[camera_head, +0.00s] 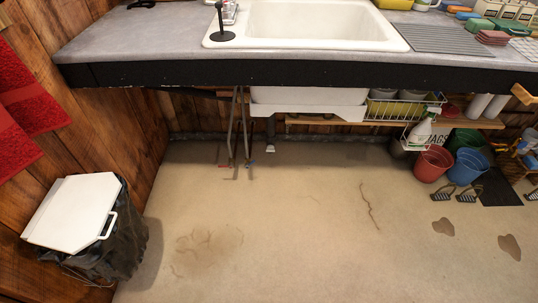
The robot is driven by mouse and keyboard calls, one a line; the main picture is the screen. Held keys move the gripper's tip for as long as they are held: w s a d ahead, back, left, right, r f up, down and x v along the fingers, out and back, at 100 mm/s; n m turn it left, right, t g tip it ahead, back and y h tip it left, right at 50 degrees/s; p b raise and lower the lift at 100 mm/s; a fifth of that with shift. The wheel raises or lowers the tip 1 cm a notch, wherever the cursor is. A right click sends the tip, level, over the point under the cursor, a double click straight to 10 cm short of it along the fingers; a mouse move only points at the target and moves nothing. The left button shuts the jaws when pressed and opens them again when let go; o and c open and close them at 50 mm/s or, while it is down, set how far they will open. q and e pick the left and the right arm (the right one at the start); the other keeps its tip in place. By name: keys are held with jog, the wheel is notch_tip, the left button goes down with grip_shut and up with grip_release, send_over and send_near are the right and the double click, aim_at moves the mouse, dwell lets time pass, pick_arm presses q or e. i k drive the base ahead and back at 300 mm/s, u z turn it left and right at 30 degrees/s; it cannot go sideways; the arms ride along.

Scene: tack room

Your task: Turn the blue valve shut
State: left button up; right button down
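Under the counter, metal supply pipes (232,130) come down behind the sink's front edge. A tiny blue spot (251,163) shows low beside the pipes, just above the floor, and looks like the blue valve's handle. A small red spot (222,165) shows to its left, likely a second valve handle. Both are too small to tell how far they are turned. Neither of my grippers is in view.
A white sink (315,22) is set in the grey counter (140,38), whose dark front edge overhangs the pipes. A white-lidded bin (72,212) stands at left. Red (432,165) and blue (466,169) buckets stand at right. The floor (290,235) between is clear.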

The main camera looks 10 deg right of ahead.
aim_at(247, 166)
jog(key=z, duration=0.55)
jog(key=i, duration=1.1)
jog(key=z, duration=0.05)
